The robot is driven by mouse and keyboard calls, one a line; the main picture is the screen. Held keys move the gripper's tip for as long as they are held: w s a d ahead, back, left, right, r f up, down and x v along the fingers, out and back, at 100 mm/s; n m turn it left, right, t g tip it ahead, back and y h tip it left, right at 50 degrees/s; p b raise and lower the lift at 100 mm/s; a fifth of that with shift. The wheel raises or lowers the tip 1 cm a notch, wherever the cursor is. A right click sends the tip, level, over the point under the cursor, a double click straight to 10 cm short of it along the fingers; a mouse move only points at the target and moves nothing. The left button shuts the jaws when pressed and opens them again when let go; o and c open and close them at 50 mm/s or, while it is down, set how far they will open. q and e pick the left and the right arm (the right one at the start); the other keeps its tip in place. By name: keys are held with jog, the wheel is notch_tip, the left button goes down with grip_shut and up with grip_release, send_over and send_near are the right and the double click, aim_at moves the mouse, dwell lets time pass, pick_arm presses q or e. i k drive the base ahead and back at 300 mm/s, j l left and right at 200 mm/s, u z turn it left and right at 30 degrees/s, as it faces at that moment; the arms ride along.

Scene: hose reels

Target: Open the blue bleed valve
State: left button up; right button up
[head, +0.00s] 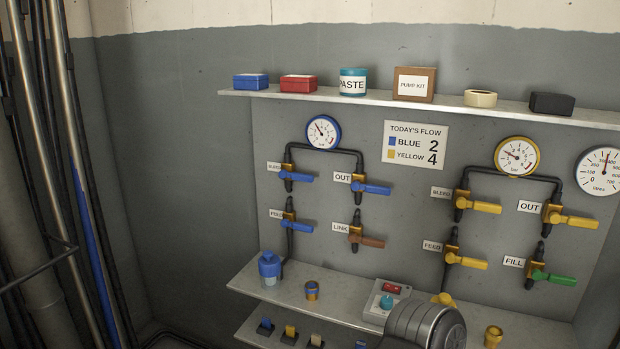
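The blue bleed valve (298,176) is on the wall panel, at the upper left of the blue pipe group, beside a small label that seems to read BLEED (274,167). Its blue lever points right, roughly level, across the upright pipe. Below it is the blue feed valve (297,226), and to its right the blue out valve (373,188); both levers also point right. The blue-rimmed gauge (323,132) sits above, its needle pointing up and left. Neither of my grippers shows in the head view, and nothing touches the bleed valve.
A brown link valve (368,241) and a yellow-lever group (481,207) are further right. An upper shelf (236,93) holds boxes and a paste tin. A lower shelf (330,303) carries a blue bottle (270,266) and a control box (388,301). A dark ribbed cylinder, seemingly mine, covers its front.

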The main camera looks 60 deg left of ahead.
aim_at(284, 173)
jog(key=u, duration=2.1)
